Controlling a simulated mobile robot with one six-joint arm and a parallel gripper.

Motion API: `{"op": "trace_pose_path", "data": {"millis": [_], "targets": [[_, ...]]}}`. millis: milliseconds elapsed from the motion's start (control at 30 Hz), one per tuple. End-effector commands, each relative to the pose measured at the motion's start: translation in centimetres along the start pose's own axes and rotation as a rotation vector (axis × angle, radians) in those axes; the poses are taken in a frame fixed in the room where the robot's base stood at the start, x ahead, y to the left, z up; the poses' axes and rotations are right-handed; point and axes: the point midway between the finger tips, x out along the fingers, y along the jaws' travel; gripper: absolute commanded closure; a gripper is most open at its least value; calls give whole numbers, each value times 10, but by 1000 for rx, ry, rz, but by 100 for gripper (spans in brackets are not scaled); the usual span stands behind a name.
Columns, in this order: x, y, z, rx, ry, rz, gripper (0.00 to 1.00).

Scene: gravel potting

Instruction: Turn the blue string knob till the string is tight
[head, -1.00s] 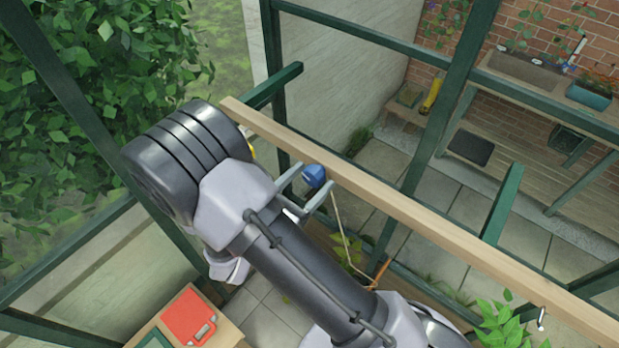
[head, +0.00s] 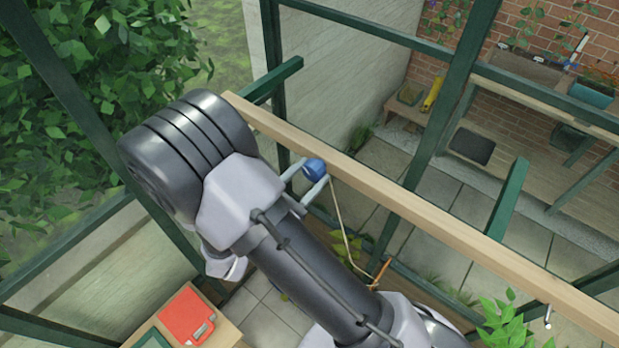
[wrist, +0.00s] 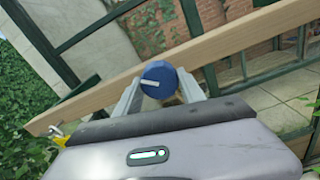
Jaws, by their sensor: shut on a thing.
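The blue knob (head: 315,169) sits on the near side of a wooden beam (head: 420,220). In the wrist view the knob (wrist: 159,79) shows a round face with a white line, nearly level with a slight tilt. My gripper (wrist: 160,88) is shut on the knob, one finger on each side; in the head view the gripper (head: 305,182) reaches it from the lower left. The thin tan string (head: 339,214) runs down from near the knob and bends toward an orange piece (head: 381,270) below the beam. The string looks bowed rather than straight. Its lower end is partly hidden by my arm.
Green frame posts (head: 440,120) stand behind the beam. A red case (head: 187,318) lies on a wooden surface at the lower left. A metal hook (head: 548,317) is on the beam at the right, near green leaves (head: 507,325). A bench (head: 545,175) stands at the back.

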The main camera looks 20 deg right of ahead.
Motion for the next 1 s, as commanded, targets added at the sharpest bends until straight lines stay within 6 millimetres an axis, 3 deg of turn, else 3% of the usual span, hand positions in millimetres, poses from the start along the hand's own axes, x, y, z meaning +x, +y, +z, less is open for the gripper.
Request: {"op": "trace_pose_path", "data": {"millis": [1000], "targets": [[0,1,-5,966,0,0,94]]}}
